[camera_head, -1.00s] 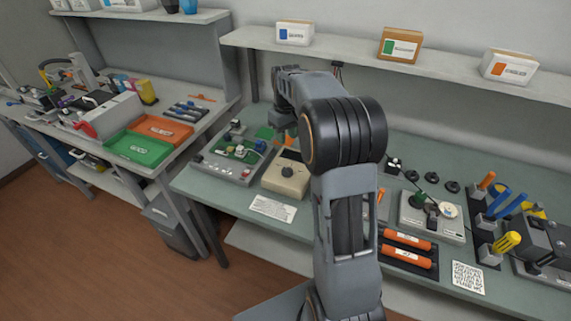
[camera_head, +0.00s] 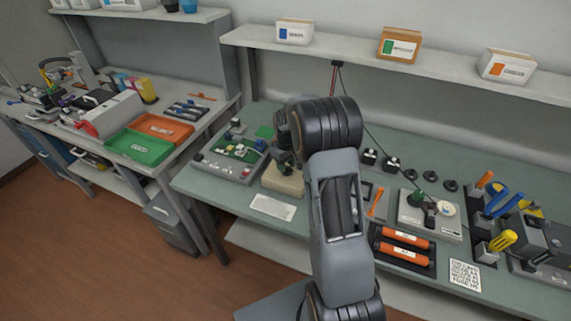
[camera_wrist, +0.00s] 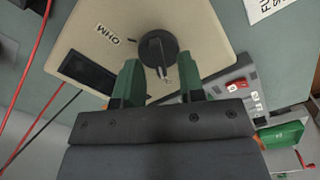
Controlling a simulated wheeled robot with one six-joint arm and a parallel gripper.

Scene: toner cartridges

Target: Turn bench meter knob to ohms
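The bench meter (camera_head: 283,181) is a beige box on the green-grey bench; my gripper hides its top in the head view. In the wrist view the meter (camera_wrist: 205,35) shows a round black knob (camera_wrist: 157,48), a dark display (camera_wrist: 88,72) and an upside-down OHM label (camera_wrist: 108,34) beside a short tick. Pale marks show at the knob's lower edge; I cannot tell which way it points. My gripper (camera_wrist: 159,61) is open, its two green fingers apart, one toward each side of the knob. I cannot tell whether they touch it.
A grey board with components (camera_head: 232,158) stands close left of the meter. A white card (camera_head: 272,207) lies in front. Red and black leads (camera_wrist: 30,60) run along the wrist view's left side. Orange cartridges (camera_head: 405,239) lie in a dark tray to the right.

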